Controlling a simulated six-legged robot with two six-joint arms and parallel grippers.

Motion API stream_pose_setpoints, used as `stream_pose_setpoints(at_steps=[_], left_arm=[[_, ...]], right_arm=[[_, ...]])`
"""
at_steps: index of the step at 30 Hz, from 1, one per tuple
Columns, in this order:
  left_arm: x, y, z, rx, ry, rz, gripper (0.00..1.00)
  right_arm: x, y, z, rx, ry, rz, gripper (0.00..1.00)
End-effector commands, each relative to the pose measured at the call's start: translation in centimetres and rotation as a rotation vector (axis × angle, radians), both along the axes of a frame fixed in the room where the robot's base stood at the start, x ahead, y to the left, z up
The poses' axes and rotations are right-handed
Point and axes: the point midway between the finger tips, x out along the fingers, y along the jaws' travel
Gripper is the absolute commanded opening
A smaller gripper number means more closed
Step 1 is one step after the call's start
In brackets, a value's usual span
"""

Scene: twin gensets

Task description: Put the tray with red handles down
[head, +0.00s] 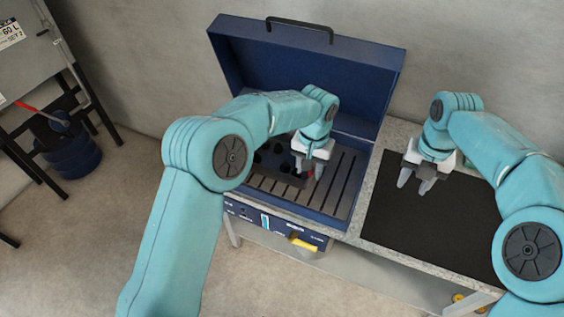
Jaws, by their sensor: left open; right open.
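A dark tray with round holes (284,178) rests on or just above the slatted bed inside the open blue box; I cannot tell if it touches. A small red part, likely its handle, shows at my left gripper (308,173). My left gripper is open at the tray's right end, its fingers pointing down around or beside the red part. My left arm hides the tray's left and rear parts, and the other handle is not visible. My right gripper (415,183) is open and empty above the black mat (425,220), apart from the tray.
The blue box (348,75) has its lid raised at the back and a front panel with a yellow part. The slatted bed (338,185) is bare at the right. A grey counter carries the mat. A dark stand with a blue drum (72,158) is at the left.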

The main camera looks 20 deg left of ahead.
Motion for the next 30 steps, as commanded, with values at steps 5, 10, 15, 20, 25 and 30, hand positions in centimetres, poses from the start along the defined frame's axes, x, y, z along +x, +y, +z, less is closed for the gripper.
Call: stream_pose_setpoints(at_steps=[5, 10, 15, 20, 25, 30], left_arm=[[0.0, -0.1, 0.0, 0.0, 0.0, 0.0, 0.43], [-0.1, -0.2, 0.0, 0.0, 0.0, 0.0, 0.43], [-0.1, -0.3, 0.0, 0.0, 0.0, 0.0, 0.43], [-0.1, -0.4, 0.0, 0.0, 0.0, 0.0, 0.43], [-0.1, -0.3, 0.0, 0.0, 0.0, 0.0, 0.43], [-0.2, -0.4, 0.0, 0.0, 0.0, 0.0, 0.43]], right_arm=[[0.0, -0.1, 3.0, 0.001, -0.001, 0.0, 0.43], [-0.1, -0.2, 4.1, 0.001, 0.001, 0.001, 0.43], [-0.1, -0.3, 4.1, 0.001, 0.001, 0.0, 0.43], [-0.1, -0.3, 4.1, 0.001, 0.001, 0.0, 0.43], [-0.1, -0.3, 4.1, 0.001, 0.001, 0.0, 0.43], [-0.2, -0.4, 4.1, 0.001, 0.001, 0.0, 0.43]])
